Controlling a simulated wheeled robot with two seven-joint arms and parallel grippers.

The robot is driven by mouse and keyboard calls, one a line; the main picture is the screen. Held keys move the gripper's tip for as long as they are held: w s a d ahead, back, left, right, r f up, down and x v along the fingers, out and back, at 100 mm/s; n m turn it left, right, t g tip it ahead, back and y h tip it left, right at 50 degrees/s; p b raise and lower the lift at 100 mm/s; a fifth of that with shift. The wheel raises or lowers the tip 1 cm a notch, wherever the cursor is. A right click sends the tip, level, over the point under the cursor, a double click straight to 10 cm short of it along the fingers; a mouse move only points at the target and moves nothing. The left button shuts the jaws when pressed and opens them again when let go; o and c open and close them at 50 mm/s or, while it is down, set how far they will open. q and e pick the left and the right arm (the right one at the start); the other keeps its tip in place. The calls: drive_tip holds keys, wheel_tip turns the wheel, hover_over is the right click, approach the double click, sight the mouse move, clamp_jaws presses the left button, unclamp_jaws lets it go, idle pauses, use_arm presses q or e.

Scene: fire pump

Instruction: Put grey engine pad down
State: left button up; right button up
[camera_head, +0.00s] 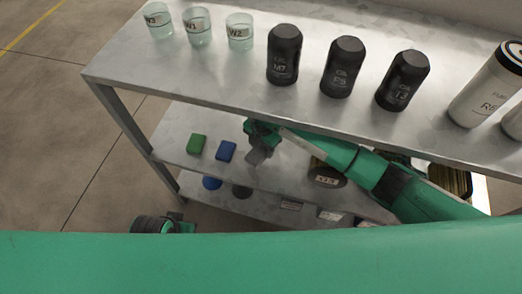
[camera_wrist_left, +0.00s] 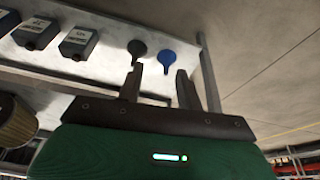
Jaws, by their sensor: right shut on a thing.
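My right gripper (camera_head: 260,143) reaches in over the middle shelf, just right of the blue pad, and is shut on the grey engine pad (camera_head: 255,156). The pad is tilted and partly hidden by the gripper; I cannot tell whether it touches the shelf. A green pad (camera_head: 196,144) and a blue pad (camera_head: 226,151) lie flat side by side on the middle shelf (camera_head: 172,148). In the left wrist view my left gripper (camera_wrist_left: 158,80) is open with nothing between its fingers.
Beakers (camera_head: 198,28) and black oil bottles (camera_head: 343,68) stand on the top shelf (camera_head: 120,65), above my right arm. The lowest shelf holds blue (camera_wrist_left: 167,56) and black (camera_wrist_left: 137,48) round items.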

sight(261, 147)
drive_tip(key=shift+w+a, duration=0.2)
wheel_tip(261, 147, down, 3)
drive_tip(key=shift+r, duration=0.1)
drive_tip(key=shift+f, duration=0.35)
drive_tip(key=shift+f+b, duration=0.15)
drive_tip(key=shift+b, duration=0.15)
drive_tip(key=o, duration=0.9)
use_arm(q)
drive_tip(key=shift+s+r, duration=0.15)
drive_tip(key=shift+r, duration=0.5)
use_arm(e)
drive_tip(key=shift+o, duration=0.2)
